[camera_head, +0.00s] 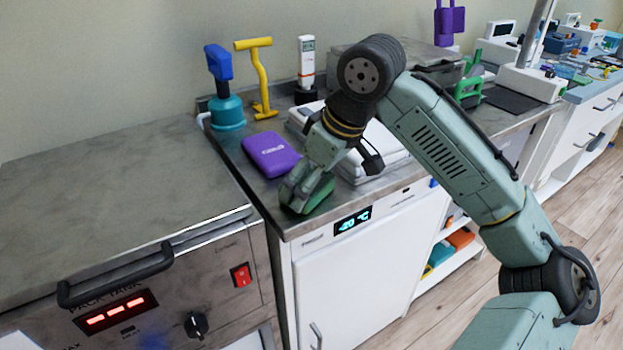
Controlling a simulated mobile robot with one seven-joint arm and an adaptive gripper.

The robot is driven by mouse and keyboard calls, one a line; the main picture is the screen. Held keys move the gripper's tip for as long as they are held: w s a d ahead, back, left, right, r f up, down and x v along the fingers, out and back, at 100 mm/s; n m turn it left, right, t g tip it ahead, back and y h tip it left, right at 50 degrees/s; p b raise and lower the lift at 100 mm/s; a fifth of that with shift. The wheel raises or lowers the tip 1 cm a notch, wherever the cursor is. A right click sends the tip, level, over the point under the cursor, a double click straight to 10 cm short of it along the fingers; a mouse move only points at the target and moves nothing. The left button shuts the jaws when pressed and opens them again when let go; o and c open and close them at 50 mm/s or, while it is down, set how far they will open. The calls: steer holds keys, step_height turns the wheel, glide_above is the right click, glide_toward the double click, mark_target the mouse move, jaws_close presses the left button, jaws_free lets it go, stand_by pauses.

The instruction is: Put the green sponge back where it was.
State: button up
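The green sponge (321,194) is at the front edge of the steel worktop, above the freezer display. My gripper (303,193) points down at it from above, with the fingers at or around the sponge. The fingers and the gripper body hide much of the sponge. I cannot tell whether the fingers press on it, or whether the sponge rests on the worktop or is just above it.
A purple case (270,154) lies just left of my gripper. A white device (372,150) is behind and to the right. A teal-and-blue tool (226,100), yellow handle (262,80) and white meter (306,60) stand behind. The pack tank (110,210) is at left.

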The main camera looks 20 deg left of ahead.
steer(key=shift+f, duration=0.1)
steer(key=o, duration=0.7)
steer(key=shift+f, duration=0.1)
steer(key=shift+c, duration=0.2)
steer(key=o, duration=0.5)
steer(key=shift+c, duration=0.2)
steer(key=v, duration=1.2)
steer(key=shift+r, duration=0.2)
